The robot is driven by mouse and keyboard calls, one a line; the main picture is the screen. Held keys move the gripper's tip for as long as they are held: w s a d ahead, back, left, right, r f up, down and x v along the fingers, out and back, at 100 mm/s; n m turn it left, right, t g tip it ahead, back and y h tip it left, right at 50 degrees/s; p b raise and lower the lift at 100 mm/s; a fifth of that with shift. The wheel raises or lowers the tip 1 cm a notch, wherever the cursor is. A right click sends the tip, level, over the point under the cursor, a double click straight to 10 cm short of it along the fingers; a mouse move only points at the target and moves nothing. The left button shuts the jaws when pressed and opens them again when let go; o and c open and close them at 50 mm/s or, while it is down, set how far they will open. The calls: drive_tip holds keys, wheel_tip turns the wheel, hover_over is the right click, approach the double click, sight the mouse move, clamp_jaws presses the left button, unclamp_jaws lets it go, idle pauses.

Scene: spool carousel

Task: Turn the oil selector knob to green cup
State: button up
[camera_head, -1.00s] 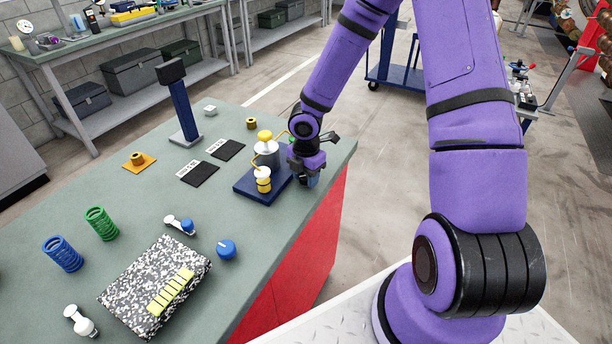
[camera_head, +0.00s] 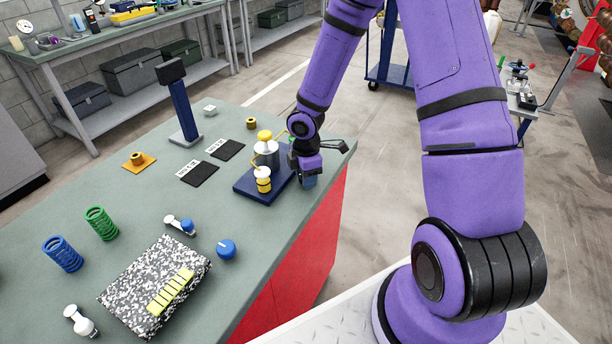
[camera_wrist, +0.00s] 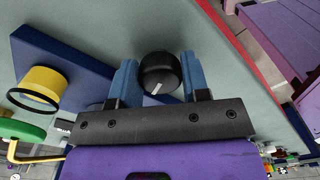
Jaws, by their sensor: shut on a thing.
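The oil selector knob (camera_wrist: 160,74) is round and black with a white pointer mark. In the wrist view it sits between the two blue fingers of my gripper (camera_wrist: 158,80), which is shut on it. The pointer mark slants down and to the left there. The knob is by a dark blue base plate (camera_head: 246,187) that carries a grey and yellow oil dispenser (camera_head: 265,152). In the head view my gripper (camera_head: 304,178) is at the plate's right side and hides the knob.
A yellow cylinder with a white top (camera_head: 263,178) stands on the plate. Two dark mats (camera_head: 201,174) lie left of it. The table's right edge is close to my gripper.

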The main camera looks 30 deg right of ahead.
drive_tip(key=m, duration=1.2)
idle(0.4)
idle(0.3)
drive_tip(key=o, duration=0.6)
drive_tip(key=shift+r, duration=0.15)
wheel_tip(320, 180, up, 11)
drive_tip(key=shift+f, duration=0.2)
idle(0.4)
